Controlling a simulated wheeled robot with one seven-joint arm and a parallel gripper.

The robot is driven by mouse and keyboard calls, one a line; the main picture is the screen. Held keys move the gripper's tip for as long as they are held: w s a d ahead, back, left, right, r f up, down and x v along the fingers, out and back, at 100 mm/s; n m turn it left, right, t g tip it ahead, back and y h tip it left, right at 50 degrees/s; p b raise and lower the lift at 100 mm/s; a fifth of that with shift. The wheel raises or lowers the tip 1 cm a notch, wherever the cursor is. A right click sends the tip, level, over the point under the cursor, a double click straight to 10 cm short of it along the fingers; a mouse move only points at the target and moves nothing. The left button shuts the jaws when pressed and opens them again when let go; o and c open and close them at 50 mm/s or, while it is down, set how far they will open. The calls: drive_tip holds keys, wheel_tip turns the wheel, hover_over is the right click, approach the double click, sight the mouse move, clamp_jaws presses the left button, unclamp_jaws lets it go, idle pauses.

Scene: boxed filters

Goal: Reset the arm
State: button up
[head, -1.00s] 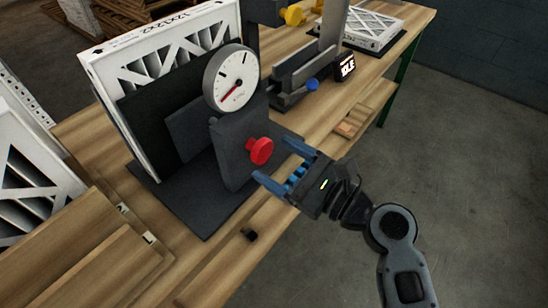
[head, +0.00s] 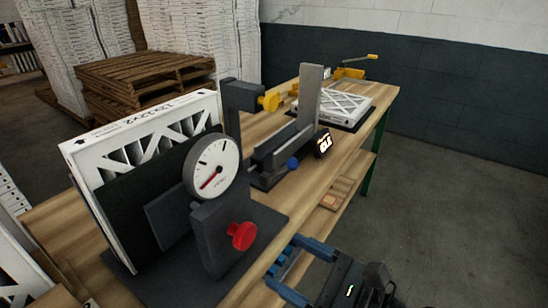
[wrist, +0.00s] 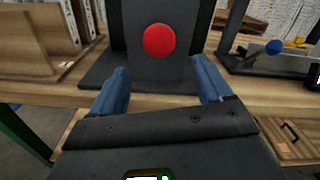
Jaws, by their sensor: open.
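My gripper (head: 287,270) is at the bottom of the head view, in front of the bench's near edge, with its blue fingers spread and nothing between them. Most of my arm is out of the head view. The wrist view shows both fingers of my gripper (wrist: 165,88) apart, facing the red knob (wrist: 159,40) of a dark test stand. The red knob also shows in the head view (head: 242,235), up and left of my fingers. The fingers do not touch it.
A gauge (head: 212,168) tops the stand, with a white framed filter (head: 115,155) upright behind. A clamp fixture (head: 283,150), a lit display (head: 323,143) and a flat filter (head: 340,107) are farther along the wooden bench (head: 375,95). The floor at right (head: 450,180) is clear.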

drive_tip(key=s+d+f+n+t+h, duration=0.1)
drive_tip(key=s+d+f+n+h, duration=0.4)
drive_tip(key=s, duration=0.3)
drive_tip(key=s+d+f+n+t+h, duration=0.1)
drive_tip(key=s+d+f+n+h, duration=0.2)
drive_tip(key=s+d+f+h, duration=0.45)
drive_tip(key=s+d+r+n+t+h, duration=0.1)
drive_tip(key=s+d+r+n, duration=0.2)
drive_tip(key=s+r+n, duration=1)
drive_tip(key=s+n, duration=0.1)
drive_tip(key=s, duration=0.2)
drive_tip(key=shift+s+d+n+t+h, duration=0.15)
drive_tip(key=shift+s+n+t+h, duration=0.15)
drive_tip(key=shift+t+h, duration=0.1)
drive_tip(key=shift+w+f, duration=0.15)
